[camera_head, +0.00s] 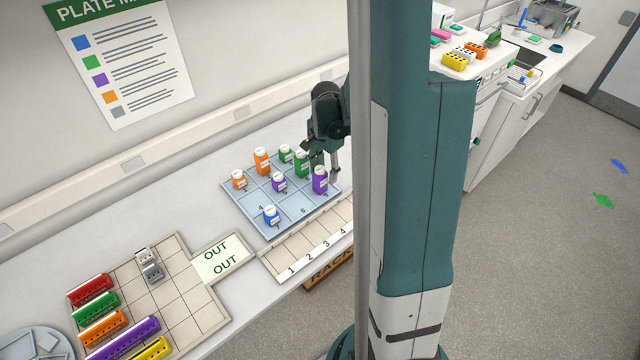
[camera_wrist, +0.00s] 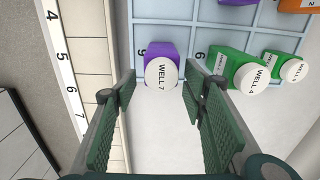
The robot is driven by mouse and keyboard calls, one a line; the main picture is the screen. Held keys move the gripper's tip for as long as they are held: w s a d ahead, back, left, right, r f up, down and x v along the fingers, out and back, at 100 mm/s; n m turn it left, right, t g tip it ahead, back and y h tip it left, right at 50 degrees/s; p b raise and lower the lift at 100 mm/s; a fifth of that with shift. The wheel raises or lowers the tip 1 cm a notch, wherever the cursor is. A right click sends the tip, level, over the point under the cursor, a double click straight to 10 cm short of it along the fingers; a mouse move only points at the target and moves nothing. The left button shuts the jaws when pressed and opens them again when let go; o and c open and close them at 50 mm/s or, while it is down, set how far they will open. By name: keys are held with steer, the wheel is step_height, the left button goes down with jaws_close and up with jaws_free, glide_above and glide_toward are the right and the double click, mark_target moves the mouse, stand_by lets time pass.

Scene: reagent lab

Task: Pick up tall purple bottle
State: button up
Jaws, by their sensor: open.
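The tall purple bottle (camera_head: 320,181) has a white cap and stands upright at the right side of the blue tray (camera_head: 284,232). In the wrist view the tall purple bottle (camera_wrist: 153,51) shows its white cap, marked WELL 7. My gripper (camera_wrist: 158,84) is open and empty. Its two green fingers point toward the bottle, one on each side of it in the picture; I cannot tell how far they reach along it. In the head view my gripper (camera_head: 326,167) is right by the bottle, partly hidden by my arm.
A green bottle (camera_head: 301,165) stands close behind. A short purple bottle (camera_head: 279,182), a blue bottle (camera_head: 271,216), orange bottles and another green one also stand on the tray. A numbered rack strip (camera_head: 300,256) runs along the tray's front. A sign marked OUT (camera_head: 221,257) lies left.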

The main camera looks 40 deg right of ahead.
mark_target(324, 181)
steer(key=shift+f, duration=0.25)
steer(key=shift+a+f, duration=0.2)
steer(key=shift+f, duration=2.25)
steer(key=shift+c, duration=0.5)
steer(key=c, duration=0.9)
